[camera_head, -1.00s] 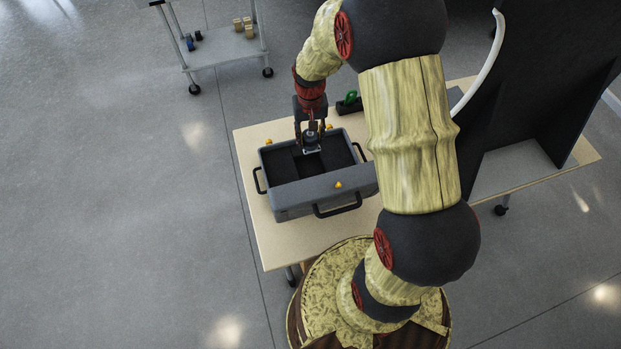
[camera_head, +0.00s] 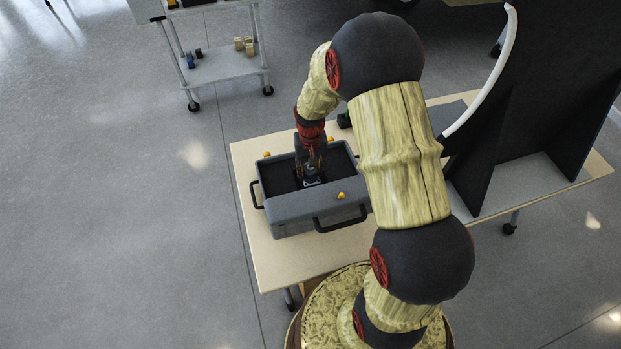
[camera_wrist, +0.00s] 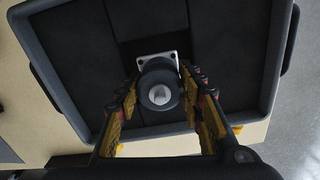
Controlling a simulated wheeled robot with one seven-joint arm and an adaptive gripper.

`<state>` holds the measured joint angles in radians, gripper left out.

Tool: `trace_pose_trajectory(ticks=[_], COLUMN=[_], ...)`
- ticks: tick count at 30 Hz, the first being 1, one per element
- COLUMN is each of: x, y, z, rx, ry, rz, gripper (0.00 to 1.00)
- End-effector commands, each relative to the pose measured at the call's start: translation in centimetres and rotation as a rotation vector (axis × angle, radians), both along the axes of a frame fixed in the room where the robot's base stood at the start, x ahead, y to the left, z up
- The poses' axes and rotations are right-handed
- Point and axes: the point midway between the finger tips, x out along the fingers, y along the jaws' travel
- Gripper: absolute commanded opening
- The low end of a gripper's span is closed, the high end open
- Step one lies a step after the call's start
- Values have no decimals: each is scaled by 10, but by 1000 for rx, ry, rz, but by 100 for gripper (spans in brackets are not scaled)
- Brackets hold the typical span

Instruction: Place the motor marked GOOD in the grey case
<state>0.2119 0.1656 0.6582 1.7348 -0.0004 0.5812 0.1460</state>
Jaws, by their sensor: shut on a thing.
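The grey case (camera_head: 309,213) lies open on the table, with black foam inside; its rim also shows in the wrist view (camera_wrist: 283,60). My gripper (camera_head: 311,168) points down inside the case opening. In the wrist view my gripper (camera_wrist: 163,105) is shut on a motor (camera_wrist: 160,88), with yellow-and-red finger pads on both sides of it. The motor has a dark round body, a pale shaft end and a light square plate, which also shows in the head view (camera_head: 312,183). It is over or in the middle part of the foam; I cannot tell whether it touches. No GOOD mark is readable.
The wooden table (camera_head: 262,262) has bare room at the front left. A dark panel (camera_head: 548,100) with a white curved tube stands at the right. A wheeled cart (camera_head: 222,70) stands at the back left.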

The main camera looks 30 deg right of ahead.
Motion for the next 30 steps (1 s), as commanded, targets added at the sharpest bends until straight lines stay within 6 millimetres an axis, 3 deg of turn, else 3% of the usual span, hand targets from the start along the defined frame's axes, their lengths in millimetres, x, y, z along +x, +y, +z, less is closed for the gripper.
trace_pose_trajectory(ticks=[6, 19, 20, 23, 30], x=[-1, 0, -1, -1, -1], y=[0, 0, 0, 0, 0], z=[-35, -40, -40, -40, -40], rx=[1, 0, 1, 1, 1], ry=[2, 1, 2, 2, 2], rz=[0, 0, 0, 0, 0], gripper=[0, 0, 39, 45, 45])
